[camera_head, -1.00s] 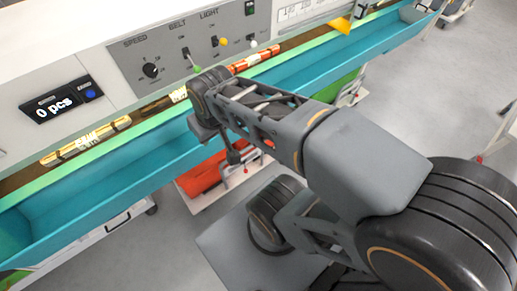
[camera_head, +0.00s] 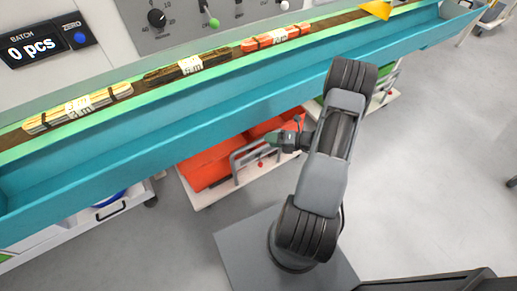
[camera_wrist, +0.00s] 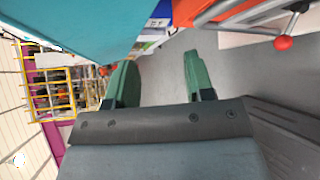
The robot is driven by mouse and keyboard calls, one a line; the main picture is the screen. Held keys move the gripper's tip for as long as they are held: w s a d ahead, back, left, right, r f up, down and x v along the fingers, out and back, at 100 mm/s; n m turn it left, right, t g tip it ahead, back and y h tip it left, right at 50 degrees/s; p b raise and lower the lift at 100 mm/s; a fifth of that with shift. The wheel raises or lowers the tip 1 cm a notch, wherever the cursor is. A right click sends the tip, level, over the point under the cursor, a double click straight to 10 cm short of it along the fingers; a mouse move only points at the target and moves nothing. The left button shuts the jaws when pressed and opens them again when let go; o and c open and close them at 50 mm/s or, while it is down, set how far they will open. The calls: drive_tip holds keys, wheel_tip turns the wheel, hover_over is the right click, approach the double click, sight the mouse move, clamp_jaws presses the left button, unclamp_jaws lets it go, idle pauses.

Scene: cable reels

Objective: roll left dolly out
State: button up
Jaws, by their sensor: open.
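A white dolly (camera_head: 207,198) carrying red crates (camera_head: 205,166) stands partly under the blue trough. It has a grey bar handle (camera_head: 238,170) and a red ball knob (camera_head: 261,164). A second dolly (camera_head: 383,99) with a green load is further right. A white wheeled cart (camera_head: 75,236) is at the far left; which is the left dolly I cannot tell. My gripper (camera_head: 272,138) is low beside the red-crate dolly's handle, its green fingers pointing left. In the wrist view its fingers (camera_wrist: 158,80) are apart with nothing between; the red knob (camera_wrist: 284,42) and handle (camera_wrist: 295,10) are up right.
The long blue trough (camera_head: 150,145) runs overhead, close to my gripper. Several wrapped bundles (camera_head: 80,105) lie on the belt behind it, below a control panel (camera_head: 180,22).

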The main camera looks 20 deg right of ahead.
sight(260, 142)
drive_tip(key=d+f+m+t+h+b, duration=0.25)
drive_tip(key=d+f+m+t, duration=0.2)
drive_tip(key=f+m, duration=0.55)
drive_tip(key=shift+n+h, duration=0.4)
drive_tip(key=shift+h, duration=0.15)
drive_tip(key=x, duration=0.4)
drive_tip(key=b+x, duration=0.1)
drive_tip(key=x, duration=0.3)
drive_tip(key=b+x, duration=0.1)
drive_tip(key=x, duration=0.3)
drive_tip(key=shift+a+f, duration=0.15)
drive_tip(key=shift+f, duration=0.25)
clamp_jaws()
